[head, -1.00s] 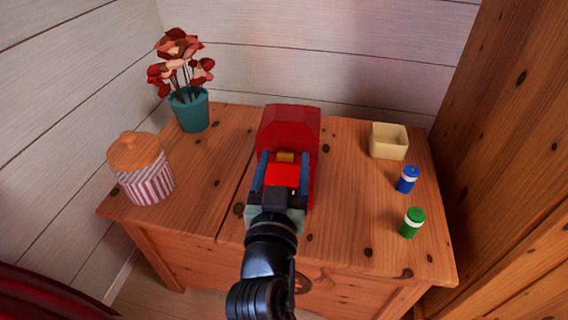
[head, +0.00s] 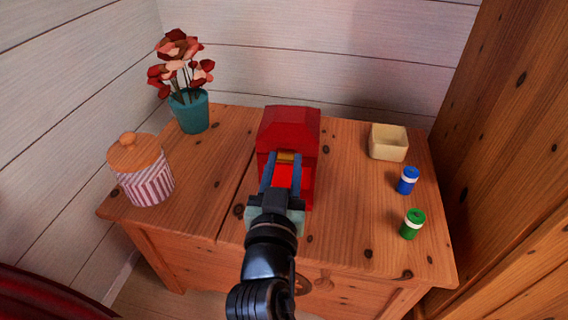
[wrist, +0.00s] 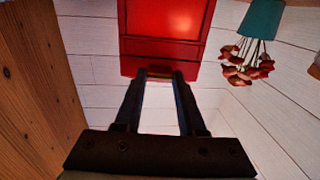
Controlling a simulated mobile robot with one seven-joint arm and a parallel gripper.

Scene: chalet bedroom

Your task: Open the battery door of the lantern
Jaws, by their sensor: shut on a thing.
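The red lantern (head: 290,125) stands upright near the middle of the wooden cabinet top. The battery door is not clearly told apart from the body. My wrist and fingers hide the lantern's lower front.
A striped jar (head: 146,182) and a teal flower pot (head: 189,112) are on the left. A wooden wall (head: 500,150) bounds the right side.

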